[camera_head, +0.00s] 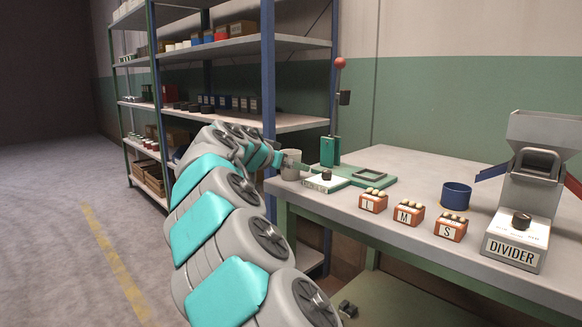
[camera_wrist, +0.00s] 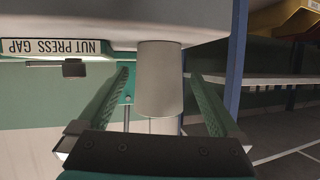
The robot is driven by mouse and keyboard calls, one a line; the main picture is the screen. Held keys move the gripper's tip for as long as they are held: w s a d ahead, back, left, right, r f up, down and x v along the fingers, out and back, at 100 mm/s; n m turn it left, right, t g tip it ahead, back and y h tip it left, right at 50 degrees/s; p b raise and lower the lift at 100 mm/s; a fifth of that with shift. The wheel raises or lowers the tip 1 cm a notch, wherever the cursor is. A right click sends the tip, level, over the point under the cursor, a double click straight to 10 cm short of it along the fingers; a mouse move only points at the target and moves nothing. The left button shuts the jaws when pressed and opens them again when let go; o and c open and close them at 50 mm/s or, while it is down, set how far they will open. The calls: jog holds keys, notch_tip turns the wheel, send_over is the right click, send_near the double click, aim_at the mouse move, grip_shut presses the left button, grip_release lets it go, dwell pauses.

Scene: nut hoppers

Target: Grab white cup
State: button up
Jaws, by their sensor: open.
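The white cup (camera_head: 291,175) stands near the left end of the grey table (camera_head: 420,172). In the wrist view, which is upside down, the cup (camera_wrist: 158,85) shows as a plain pale cylinder. My gripper (camera_wrist: 157,75) is open, with one green finger on each side of the cup and a visible gap on both sides. In the head view my gripper (camera_head: 292,163) is level with the cup and partly covers it. The fingers do not appear to touch the cup.
The nut press (camera_head: 328,152) with its red-knobbed lever and its white label box (camera_head: 326,182) stand just right of the cup. Orange L, M and S boxes (camera_head: 409,214), a blue cup (camera_head: 455,196) and the divider (camera_head: 520,225) stand further right. A shelf rack (camera_head: 268,60) rises behind.

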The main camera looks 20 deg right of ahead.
jog(key=x, duration=0.4)
jog(key=shift+d, duration=0.15)
jog(key=c, duration=1.4)
jog(key=shift+r, duration=0.1)
